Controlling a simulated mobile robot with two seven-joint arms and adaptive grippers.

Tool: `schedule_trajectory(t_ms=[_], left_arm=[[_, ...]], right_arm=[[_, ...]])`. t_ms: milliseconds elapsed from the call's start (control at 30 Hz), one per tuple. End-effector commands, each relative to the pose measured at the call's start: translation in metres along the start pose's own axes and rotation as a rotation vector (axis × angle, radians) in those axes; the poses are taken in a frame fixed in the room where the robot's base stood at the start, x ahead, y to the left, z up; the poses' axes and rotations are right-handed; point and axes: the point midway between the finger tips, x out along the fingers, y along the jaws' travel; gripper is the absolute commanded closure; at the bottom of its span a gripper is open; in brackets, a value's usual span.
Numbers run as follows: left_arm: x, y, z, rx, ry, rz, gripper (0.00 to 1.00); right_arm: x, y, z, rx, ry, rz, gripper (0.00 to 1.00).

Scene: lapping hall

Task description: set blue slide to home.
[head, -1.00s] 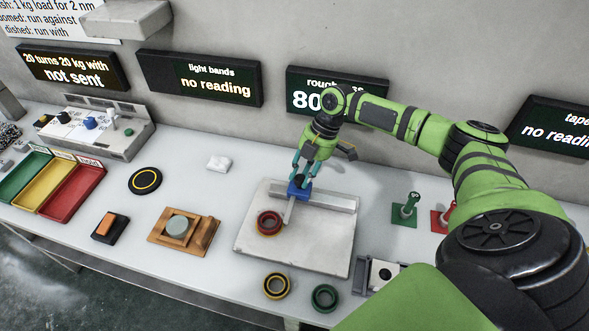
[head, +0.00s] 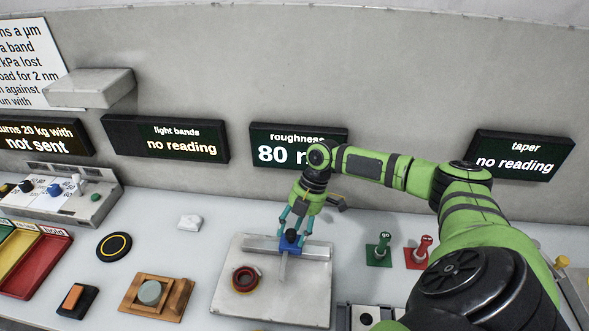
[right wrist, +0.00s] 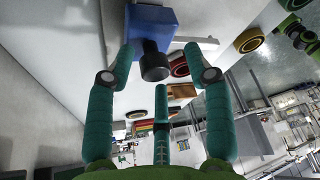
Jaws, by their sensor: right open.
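The blue slide (head: 290,242) sits on a grey rail (head: 318,250) along the back of a pale plate (head: 310,300), near the rail's middle. A thin grey arm reaches forward from it, right of the dark red ring (head: 245,279) and apart from it. My right gripper (head: 293,229) is over the slide from behind, its open fingers on either side. In the right wrist view, the open right gripper (right wrist: 160,52) straddles the slide's black knob (right wrist: 155,62), with the blue body (right wrist: 150,20) beyond. Whether a finger touches is unclear. My left gripper is not seen.
Left of the plate are a wooden base (head: 128,300) with a grey disc, an orange-topped block (head: 73,297) and a black yellow-ringed disc (head: 114,246). Green (head: 379,250) and red (head: 418,253) stands are to the right, close to my arm. The roughness display (head: 285,140) reads 80.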

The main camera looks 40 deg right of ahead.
Motion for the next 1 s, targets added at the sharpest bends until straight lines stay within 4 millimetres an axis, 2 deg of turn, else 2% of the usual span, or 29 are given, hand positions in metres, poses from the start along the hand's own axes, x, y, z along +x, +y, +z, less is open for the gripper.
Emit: schedule_trajectory(t_ms=[167, 600, 800, 1000], left_arm=[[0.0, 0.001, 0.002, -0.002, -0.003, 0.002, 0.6], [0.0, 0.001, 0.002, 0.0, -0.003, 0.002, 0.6], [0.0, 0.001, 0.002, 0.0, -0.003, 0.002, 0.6], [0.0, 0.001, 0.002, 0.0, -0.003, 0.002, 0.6]], right_arm=[[-0.014, 0.001, 0.0, 0.0, 0.0, 0.004, 0.48], [-0.101, -0.002, 0.0, 0.0, -0.002, 0.004, 0.48], [-0.119, -0.002, -0.001, -0.001, 0.0, 0.001, 0.48], [-0.121, -0.003, -0.001, -0.001, 0.0, 0.0, 0.48]])
